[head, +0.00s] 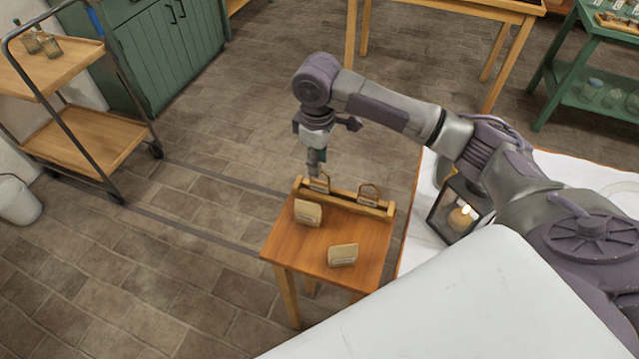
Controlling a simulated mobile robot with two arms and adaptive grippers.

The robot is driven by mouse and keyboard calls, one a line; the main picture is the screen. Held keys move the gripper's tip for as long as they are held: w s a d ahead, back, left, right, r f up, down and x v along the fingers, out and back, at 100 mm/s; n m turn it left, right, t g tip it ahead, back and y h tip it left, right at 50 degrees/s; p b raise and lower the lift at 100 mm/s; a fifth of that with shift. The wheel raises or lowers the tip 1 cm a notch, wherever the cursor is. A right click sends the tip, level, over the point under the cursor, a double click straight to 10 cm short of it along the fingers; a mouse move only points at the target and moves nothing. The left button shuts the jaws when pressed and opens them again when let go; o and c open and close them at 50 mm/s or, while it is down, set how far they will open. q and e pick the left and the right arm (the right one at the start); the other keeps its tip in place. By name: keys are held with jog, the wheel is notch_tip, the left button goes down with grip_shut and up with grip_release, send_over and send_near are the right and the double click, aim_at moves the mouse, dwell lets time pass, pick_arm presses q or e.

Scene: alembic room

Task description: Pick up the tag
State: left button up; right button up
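A small wooden table (295,250) stands near the middle, with a raised wooden rack along its back edge (345,200). Two small tag-like pieces with loop tops are at the rack, a left one (320,184) and a right one (369,196). Two cream blocks with pale faces lie on the tabletop, one at left (308,213) and one nearer the front (343,255). I cannot tell for sure which piece is the tag. My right gripper (316,168) points down just above the left rack piece. Its fingertips are too small to read, and contact is unclear. My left gripper is out of view.
A white-covered table (420,240) with a dark lantern (461,212) stands right of the small table, under my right arm. A shelved cart (85,140) and green cabinet (165,50) are at left. The tiled floor left of the small table is clear.

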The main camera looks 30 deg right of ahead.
aim_at(320, 182)
jog(key=shift+w+d+f, duration=0.1)
jog(key=shift+w+f, duration=0.05)
jog(key=shift+f, duration=0.5)
jog(key=shift+w+d+f, duration=0.1)
jog(key=shift+f, duration=0.5)
jog(key=shift+s+f, duration=0.15)
jog(key=shift+f, duration=0.35)
notch_tip(320, 182, down, 4)
jog(key=shift+d+f+p, duration=0.1)
jog(key=shift+f+p, duration=0.15)
jog(key=shift+p, duration=0.2)
jog(key=shift+s, duration=0.1)
jog(key=shift+r, duration=0.1)
grip_shut()
